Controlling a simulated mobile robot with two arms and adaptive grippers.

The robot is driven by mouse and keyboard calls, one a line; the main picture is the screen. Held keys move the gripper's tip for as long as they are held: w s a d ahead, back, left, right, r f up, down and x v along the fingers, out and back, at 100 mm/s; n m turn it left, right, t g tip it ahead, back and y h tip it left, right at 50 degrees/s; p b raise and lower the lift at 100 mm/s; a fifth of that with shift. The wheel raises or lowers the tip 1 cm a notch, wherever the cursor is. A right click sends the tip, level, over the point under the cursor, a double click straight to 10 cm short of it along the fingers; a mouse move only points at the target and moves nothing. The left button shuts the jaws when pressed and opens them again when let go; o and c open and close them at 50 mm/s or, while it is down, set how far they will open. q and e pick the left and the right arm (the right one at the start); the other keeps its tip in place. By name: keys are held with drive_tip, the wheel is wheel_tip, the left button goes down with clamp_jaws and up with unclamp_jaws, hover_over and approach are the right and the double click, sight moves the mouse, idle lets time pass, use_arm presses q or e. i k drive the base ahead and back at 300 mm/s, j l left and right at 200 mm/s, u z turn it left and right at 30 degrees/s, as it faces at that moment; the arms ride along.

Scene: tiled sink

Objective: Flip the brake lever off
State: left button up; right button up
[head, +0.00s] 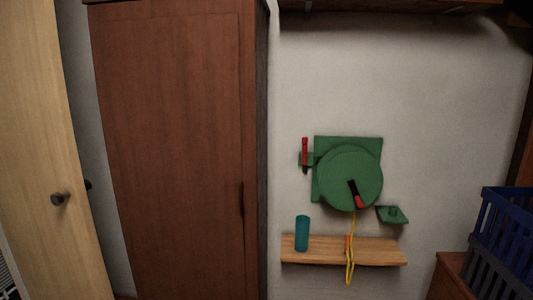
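A green winch-like device (333,176) with a round drum face is mounted on the white wall, right of centre in the head view. A red lever (305,152) stands upright on a small green bracket at its left side. A second handle, black with a red end (356,194), lies on the drum face and points down to the right. I cannot tell from the picture which of the two is the brake lever. Neither of my grippers shows in the head view.
Below is a wooden shelf (375,250) with a teal cylinder (302,233) and a yellow cord (350,262) hanging over it. A small green bracket (393,214) is at right. A brown cabinet (170,150) stands left, blue crates (503,235) lower right.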

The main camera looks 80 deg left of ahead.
sight(305, 140)
drive_tip(key=u, duration=2.4)
drive_tip(key=i+l, duration=0.15)
drive_tip(key=i, duration=0.25)
drive_tip(key=i+l, duration=0.1)
drive_tip(key=i, duration=0.35)
drive_tip(key=i+l, duration=0.15)
drive_tip(key=i, duration=0.25)
drive_tip(key=i+u, duration=0.2)
drive_tip(key=u, duration=1)
drive_tip(key=k, duration=0.05)
